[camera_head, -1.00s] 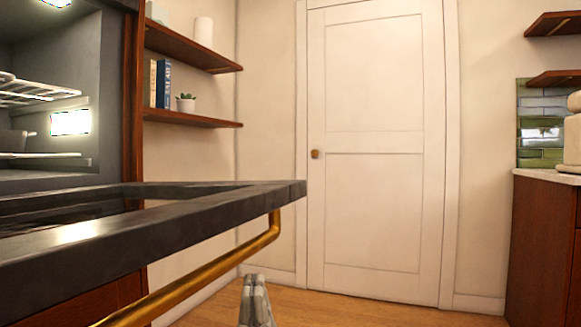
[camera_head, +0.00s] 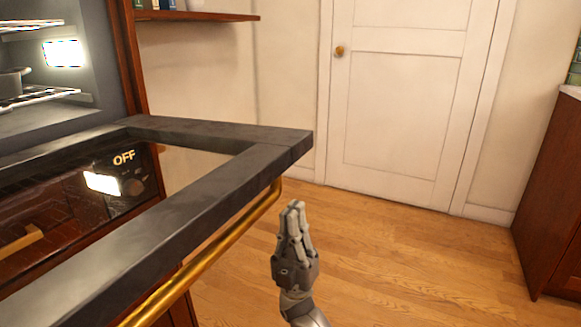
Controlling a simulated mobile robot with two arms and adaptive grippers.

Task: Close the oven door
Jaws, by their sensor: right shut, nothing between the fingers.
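The oven door (camera_head: 222,180) is open and lies about level, a dark frame around a glass pane, filling the left and middle of the head view. Its brass handle (camera_head: 215,250) runs below the door's outer edge. The lit oven cavity (camera_head: 75,110) stands open at the upper left, with wire racks and a dark pot inside. My right gripper (camera_head: 296,208) is shut and empty, pointing up, just to the right of the handle's far end and apart from it in the picture. My left gripper is not in view.
The wooden floor (camera_head: 400,240) is clear to the right of my right gripper. A white room door (camera_head: 400,100) is shut at the back. A brown cabinet (camera_head: 555,200) stands at the right edge. A wall shelf (camera_head: 195,16) is at the top left.

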